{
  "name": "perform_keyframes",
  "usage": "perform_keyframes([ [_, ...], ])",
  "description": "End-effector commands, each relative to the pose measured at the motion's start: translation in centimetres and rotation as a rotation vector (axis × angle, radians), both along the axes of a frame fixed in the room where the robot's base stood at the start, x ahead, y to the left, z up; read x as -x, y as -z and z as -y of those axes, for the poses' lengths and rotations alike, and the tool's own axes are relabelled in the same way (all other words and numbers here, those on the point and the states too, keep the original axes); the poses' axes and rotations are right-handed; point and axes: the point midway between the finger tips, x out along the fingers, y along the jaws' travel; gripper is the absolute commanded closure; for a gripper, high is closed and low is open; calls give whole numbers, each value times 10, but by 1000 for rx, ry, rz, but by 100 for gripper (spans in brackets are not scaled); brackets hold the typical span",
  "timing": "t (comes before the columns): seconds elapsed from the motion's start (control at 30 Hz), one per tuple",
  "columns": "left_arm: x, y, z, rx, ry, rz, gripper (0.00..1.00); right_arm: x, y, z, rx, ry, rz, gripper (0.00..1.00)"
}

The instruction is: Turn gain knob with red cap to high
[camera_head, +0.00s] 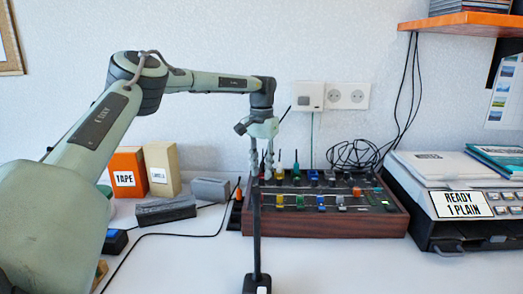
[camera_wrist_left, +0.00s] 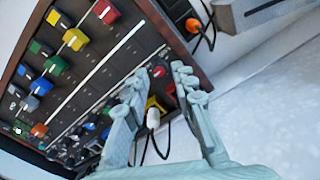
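The control panel (camera_head: 325,223) is a wood-sided box with several coloured knobs, standing on the table against the wall. My left gripper (camera_head: 261,178) points down over its left end. In the left wrist view the gripper (camera_wrist_left: 160,72) is open, its two fingers apart. A small red cap (camera_wrist_left: 158,71) shows between the fingertips, and I cannot tell whether either finger touches it. A larger red knob (camera_wrist_left: 107,11) lies at the panel's edge, outside the fingers. In the head view the fingers and a black post hide most of this end. My right gripper is not in view.
A thin black post (camera_head: 257,235) rises before the panel. A printer-like machine (camera_head: 460,222) is to the right; boxes (camera_head: 130,174) are to the left. The front table is mostly clear.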

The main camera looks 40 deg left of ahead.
Motion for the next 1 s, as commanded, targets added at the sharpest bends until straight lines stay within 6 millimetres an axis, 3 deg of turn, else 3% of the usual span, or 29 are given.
perform_keyframes([
  [0.33, 0, -78, 0, 2, -1, 4, 74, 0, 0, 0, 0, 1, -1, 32],
  [0.6, 0, -97, 0, 1, -1, 0, 74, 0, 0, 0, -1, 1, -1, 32],
  [1.0, 1, -101, 0, 0, -2, 0, 74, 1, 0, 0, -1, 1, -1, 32],
])
